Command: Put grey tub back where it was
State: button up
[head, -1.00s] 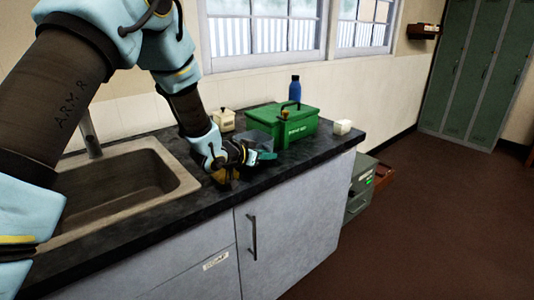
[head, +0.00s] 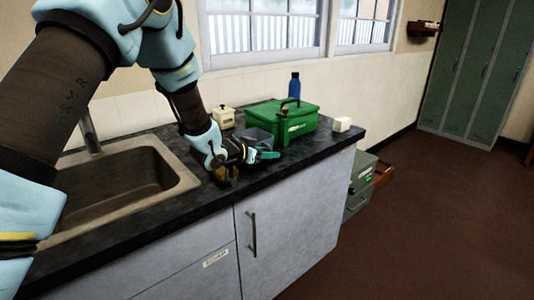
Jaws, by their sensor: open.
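The grey tub (head: 259,138) stands on the dark countertop, in front of the green box and partly hidden behind my gripper. My gripper (head: 268,155) is at the near side of the tub, low over the counter, with its teal fingers pointing right. It is open. I cannot tell whether a finger touches the tub.
A green box (head: 299,126) with a handle sits right behind the tub. A blue bottle (head: 295,86), a cream canister (head: 225,117) and a small white block (head: 342,124) stand nearby. The sink (head: 120,190) is at left. The counter's front edge is close to my gripper.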

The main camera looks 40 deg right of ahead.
jog(key=b+v, duration=0.3)
jog(key=v, duration=0.9)
